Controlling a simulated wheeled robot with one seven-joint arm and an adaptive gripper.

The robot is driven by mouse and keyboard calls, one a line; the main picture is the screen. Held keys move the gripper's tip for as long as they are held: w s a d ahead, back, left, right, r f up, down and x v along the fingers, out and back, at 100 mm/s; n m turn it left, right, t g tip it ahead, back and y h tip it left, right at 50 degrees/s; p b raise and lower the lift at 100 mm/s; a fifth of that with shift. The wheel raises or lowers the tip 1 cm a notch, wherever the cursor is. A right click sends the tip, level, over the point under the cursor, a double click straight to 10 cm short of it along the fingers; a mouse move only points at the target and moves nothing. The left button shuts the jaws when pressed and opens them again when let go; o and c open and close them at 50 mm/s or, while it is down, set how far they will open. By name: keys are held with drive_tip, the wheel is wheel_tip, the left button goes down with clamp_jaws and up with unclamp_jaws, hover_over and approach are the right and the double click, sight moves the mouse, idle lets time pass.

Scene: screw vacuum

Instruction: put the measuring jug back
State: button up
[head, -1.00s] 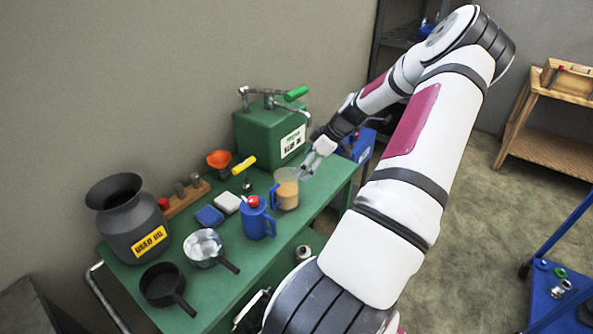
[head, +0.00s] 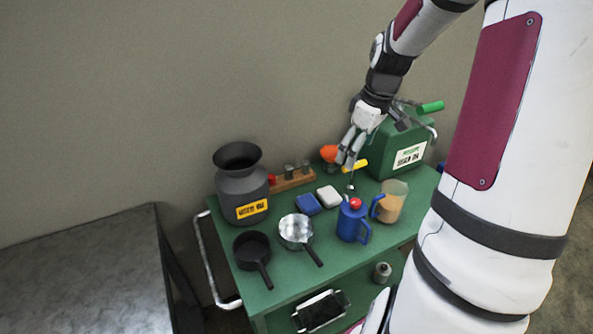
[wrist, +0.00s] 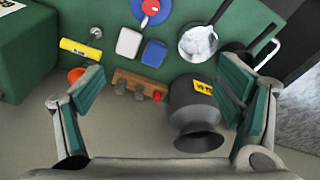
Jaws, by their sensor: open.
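The measuring jug (head: 391,204) is a clear cup with tan liquid in it and a blue handle on its left side. It stands upright on the green cart top (head: 290,272), just right of the blue can (head: 352,222) with a red knob. My gripper (head: 349,162) is open and empty, above the back of the cart, up and left of the jug and apart from it. In the wrist view both fingers of my gripper (wrist: 163,100) are spread wide with nothing between them held. The jug is not visible in the wrist view.
A green box (head: 390,158) with a lever stands behind the jug. A grey used-oil vessel (head: 241,190), two pans (head: 252,247), blue and white blocks (head: 308,204), an orange funnel (head: 329,153) and a yellow-handled tool crowd the cart. A grey table (head: 90,265) stands left.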

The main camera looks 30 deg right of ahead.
drive_tip(key=s+a+r+m+t+h, duration=0.1)
drive_tip(key=s+a+r, duration=0.1)
drive_tip(key=a+r, duration=0.5)
drive_tip(key=s+a+r+h, duration=0.15)
drive_tip(key=a+r, duration=0.25)
drive_tip(key=a, duration=0.5)
drive_tip(key=s+a+r+m+t+y, duration=0.2)
drive_tip(key=s+a+r, duration=0.2)
drive_tip(key=s+a, duration=0.7)
drive_tip(key=shift+s+a+m+t, duration=0.15)
drive_tip(key=shift+m+t, duration=0.15)
